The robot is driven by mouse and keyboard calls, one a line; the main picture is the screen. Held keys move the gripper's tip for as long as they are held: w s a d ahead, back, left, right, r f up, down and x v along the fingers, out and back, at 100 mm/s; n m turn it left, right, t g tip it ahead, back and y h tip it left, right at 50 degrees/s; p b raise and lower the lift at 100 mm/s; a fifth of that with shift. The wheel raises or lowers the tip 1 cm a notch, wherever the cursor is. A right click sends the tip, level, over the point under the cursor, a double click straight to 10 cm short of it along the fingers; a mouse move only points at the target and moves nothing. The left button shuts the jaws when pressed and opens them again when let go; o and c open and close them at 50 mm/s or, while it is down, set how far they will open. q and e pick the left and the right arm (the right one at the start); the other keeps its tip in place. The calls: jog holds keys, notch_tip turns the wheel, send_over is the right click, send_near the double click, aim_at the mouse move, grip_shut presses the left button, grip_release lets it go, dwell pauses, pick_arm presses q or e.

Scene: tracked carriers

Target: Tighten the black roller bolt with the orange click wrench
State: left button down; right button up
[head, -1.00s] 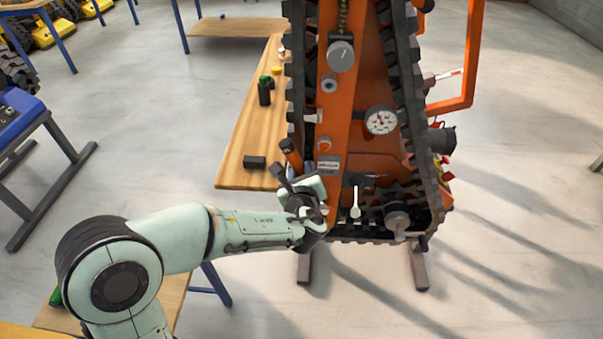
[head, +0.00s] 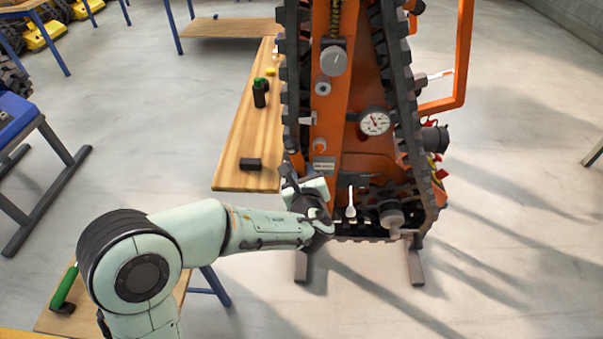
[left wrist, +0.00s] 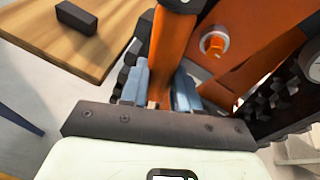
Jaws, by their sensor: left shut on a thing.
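My left gripper (head: 308,188) is at the lower left of the orange tracked carrier (head: 330,120), close to its track. In the left wrist view its two blue-grey fingers (left wrist: 163,88) are shut on the orange handle of the click wrench (left wrist: 171,50), which has a dark end at the top of the picture. In the head view the wrench is mostly hidden by the gripper, so I cannot see what its head touches. I cannot tell the black roller bolt apart among the dark parts at the carrier's lower end. My right gripper is out of view.
A wooden bench (head: 245,130) left of the carrier holds a black block (head: 250,164) and a black bottle with a green top (head: 260,92). A dial gauge (head: 374,122) and a white-handled lever (head: 350,203) are on the carrier. The floor to the right is clear.

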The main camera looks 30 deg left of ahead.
pick_arm(q)
jog(key=shift+r, duration=0.1)
jog(key=shift+w+d+r+m+p, duration=0.2)
jog(key=shift+w+d+m+p, duration=0.2)
jog(key=shift+d+p, duration=0.3)
jog(key=shift+y, duration=0.3)
jog(key=shift+w+d+m+p, duration=0.35)
jog(key=shift+d+m+p, duration=0.2)
jog(key=shift+p, duration=0.15)
jog(key=shift+r, duration=0.1)
jog(key=shift+w+d+m+y+p, duration=0.35)
jog(key=shift+w+d+y+p, duration=0.05)
jog(key=shift+d+p, duration=0.25)
